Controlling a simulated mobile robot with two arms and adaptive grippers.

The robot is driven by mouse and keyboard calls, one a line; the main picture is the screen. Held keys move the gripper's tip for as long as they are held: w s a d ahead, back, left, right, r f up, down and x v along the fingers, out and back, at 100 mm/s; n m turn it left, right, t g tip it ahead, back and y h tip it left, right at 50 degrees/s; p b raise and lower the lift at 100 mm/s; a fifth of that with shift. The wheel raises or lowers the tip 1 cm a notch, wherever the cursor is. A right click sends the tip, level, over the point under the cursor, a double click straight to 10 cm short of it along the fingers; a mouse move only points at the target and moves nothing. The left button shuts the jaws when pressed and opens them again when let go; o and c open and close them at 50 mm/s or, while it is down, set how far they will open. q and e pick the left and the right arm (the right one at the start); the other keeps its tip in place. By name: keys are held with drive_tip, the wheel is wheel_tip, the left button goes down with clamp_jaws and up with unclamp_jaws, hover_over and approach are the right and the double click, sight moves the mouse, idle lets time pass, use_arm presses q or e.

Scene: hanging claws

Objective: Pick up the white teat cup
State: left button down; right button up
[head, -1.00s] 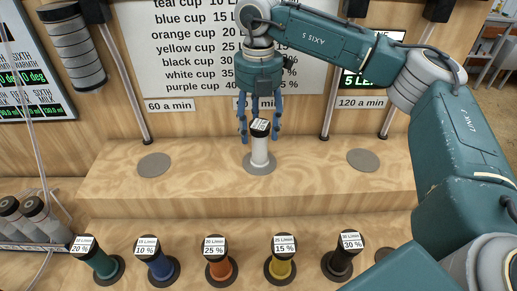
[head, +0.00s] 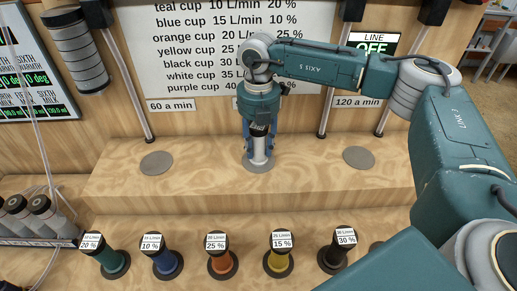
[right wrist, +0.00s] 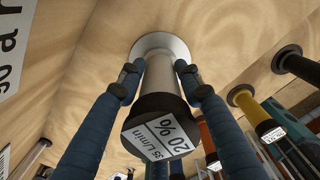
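The white teat cup (head: 260,148) stands upright on the middle grey disc (head: 258,167) of the raised wooden shelf. Its black cap carries a label reading 35 L/min 20% in the right wrist view (right wrist: 160,135). My right gripper (head: 259,153) has come down over the cup, pointing downward. Its two blue fingers stand on either side of the cup body, with the fingertips (right wrist: 161,77) below the cap and very close to the body. Whether they press on it cannot be made out. My left gripper is not in view.
On the lower ledge stand teal (head: 113,260), blue (head: 166,263), orange (head: 222,264), yellow (head: 279,262) and black (head: 338,256) cups. Empty grey discs lie left (head: 156,163) and right (head: 358,157) on the shelf. A listing board (head: 190,50) and hanging tubes are behind.

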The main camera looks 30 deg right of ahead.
clamp_jaws()
drive_tip(key=shift+r, duration=0.15)
drive_tip(key=shift+w+r+b, duration=0.1)
drive_tip(key=shift+r+b, duration=0.2)
drive_tip(key=shift+r, duration=0.05)
wheel_tip(320, 180, up, 8)
drive_tip(key=b, duration=0.2)
drive_tip(key=shift+r+b, duration=0.25)
drive_tip(key=shift+b, duration=0.15)
drive_tip(key=shift+r, duration=0.3)
